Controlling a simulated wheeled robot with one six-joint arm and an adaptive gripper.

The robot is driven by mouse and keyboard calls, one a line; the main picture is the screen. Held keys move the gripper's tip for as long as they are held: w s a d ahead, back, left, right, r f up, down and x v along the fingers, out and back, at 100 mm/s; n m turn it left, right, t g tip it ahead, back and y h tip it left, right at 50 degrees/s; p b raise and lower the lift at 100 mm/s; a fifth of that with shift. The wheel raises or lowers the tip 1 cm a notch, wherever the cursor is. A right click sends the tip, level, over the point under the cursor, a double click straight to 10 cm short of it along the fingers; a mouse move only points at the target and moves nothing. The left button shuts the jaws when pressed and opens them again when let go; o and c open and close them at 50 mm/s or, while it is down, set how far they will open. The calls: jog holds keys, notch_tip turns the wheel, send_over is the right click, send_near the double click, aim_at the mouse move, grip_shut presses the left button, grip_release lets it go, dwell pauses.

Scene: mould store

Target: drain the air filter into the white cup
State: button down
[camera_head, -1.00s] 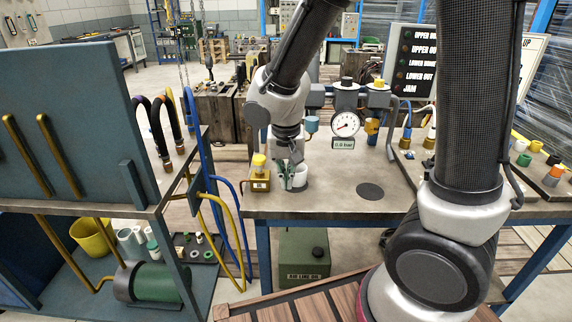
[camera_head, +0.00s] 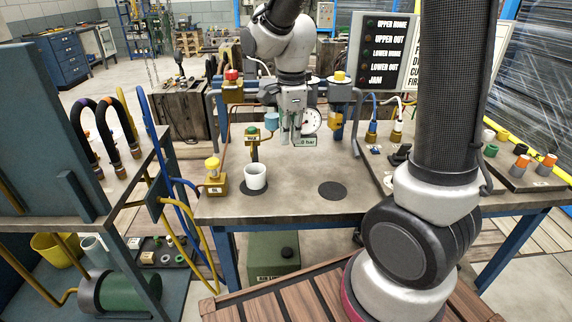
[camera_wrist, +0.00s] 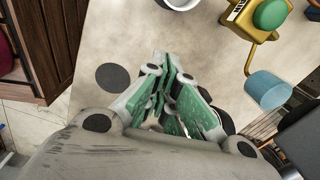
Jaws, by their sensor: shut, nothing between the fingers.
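The white cup (camera_head: 256,177) stands upright on a dark round mat on the bench, and its edge shows at the top of the wrist view (camera_wrist: 182,3). The air filter's blue bowl (camera_head: 272,121) hangs behind and above the cup; the wrist view shows it at right (camera_wrist: 268,88). A green knob (camera_head: 252,131) on a brass fitting stands behind the cup, and shows in the wrist view (camera_wrist: 270,14). My gripper (camera_head: 291,143) is shut and empty, right of the bowl and above the bench. Its green-padded fingers (camera_wrist: 165,72) show in the wrist view.
A pressure gauge (camera_head: 311,121) is partly hidden behind my gripper. A brass block with a yellow knob (camera_head: 215,177) stands left of the cup. An empty dark round mat (camera_head: 332,190) lies to the right, with clear bench around it. Hoses (camera_head: 167,185) hang left of the bench.

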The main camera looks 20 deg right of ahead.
aim_at(256, 176)
jog(key=f, duration=0.3)
jog(key=f+m, duration=0.1)
jog(key=f, duration=0.3)
jog(key=s+f+m, duration=0.1)
jog(key=f, duration=0.2)
jog(key=shift+f, duration=0.25)
jog(key=a, duration=0.2)
jog(key=shift+w+a+r, duration=0.2)
jog(key=shift+w+a, duration=0.1)
jog(key=shift+w, duration=0.1)
jog(key=shift+w+a, duration=0.2)
jog(key=shift+a, duration=0.4)
jog(key=shift+w+a, duration=0.25)
jog(key=shift+a, duration=0.7)
jog(key=shift+d, duration=0.1)
